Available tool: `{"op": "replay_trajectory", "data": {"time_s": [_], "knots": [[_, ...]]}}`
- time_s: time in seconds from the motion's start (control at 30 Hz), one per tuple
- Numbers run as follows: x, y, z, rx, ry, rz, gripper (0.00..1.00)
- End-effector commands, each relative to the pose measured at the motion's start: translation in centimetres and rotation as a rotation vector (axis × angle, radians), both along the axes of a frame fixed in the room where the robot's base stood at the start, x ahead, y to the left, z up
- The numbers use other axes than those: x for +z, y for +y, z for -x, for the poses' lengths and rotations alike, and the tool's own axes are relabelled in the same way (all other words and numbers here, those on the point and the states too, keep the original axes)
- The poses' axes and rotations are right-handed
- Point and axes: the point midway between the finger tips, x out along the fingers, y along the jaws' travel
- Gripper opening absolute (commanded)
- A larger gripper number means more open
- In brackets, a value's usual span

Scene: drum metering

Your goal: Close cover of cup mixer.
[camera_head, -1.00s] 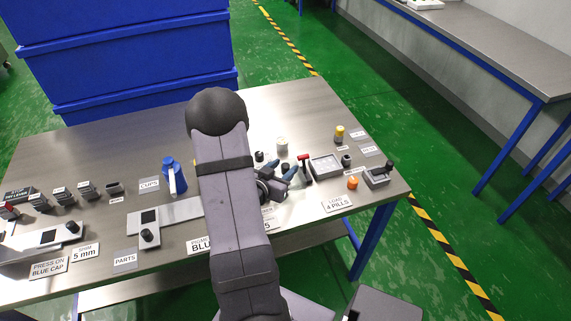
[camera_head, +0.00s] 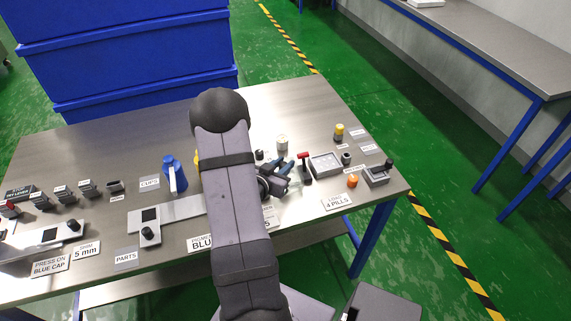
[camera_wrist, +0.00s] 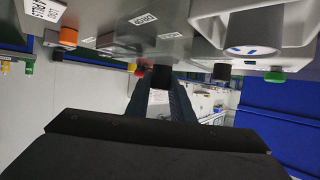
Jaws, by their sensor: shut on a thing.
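My gripper (camera_head: 286,166) is low over the right half of the steel table, just left of a red-topped lever (camera_head: 304,161). In the wrist view my gripper (camera_wrist: 162,88) has its two dark fingers close together on a small black knob (camera_wrist: 162,76). I cannot tell whether the knob belongs to the cover. A pale housing with a round, cup-like part (camera_wrist: 254,34) shows at the upper right of the wrist view and may be the cup mixer. My arm hides part of the table's middle in the head view, and no cover can be made out clearly.
Right of the lever are a grey tray (camera_head: 325,164), an orange knob (camera_head: 352,181), a yellow-topped bottle (camera_head: 339,132) and a joystick box (camera_head: 376,175). A white cylinder (camera_head: 282,146) stands behind my gripper. The table's back is clear.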

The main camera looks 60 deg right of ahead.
Motion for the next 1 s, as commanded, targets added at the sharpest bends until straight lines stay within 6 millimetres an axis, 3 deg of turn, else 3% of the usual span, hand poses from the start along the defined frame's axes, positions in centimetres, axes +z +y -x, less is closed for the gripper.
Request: {"op": "replay_trajectory", "data": {"time_s": [0.5,0.93,0.97,1.0], "knots": [[0.1,6.7,-6.9,0.006,0.000,0.001,0.00],[0.0,7.5,-7.6,0.006,-0.001,-0.001,0.00],[0.0,7.5,-7.6,0.007,-0.002,-0.001,0.26],[0.0,7.5,-7.6,0.008,-0.002,-0.001,0.35]]}}
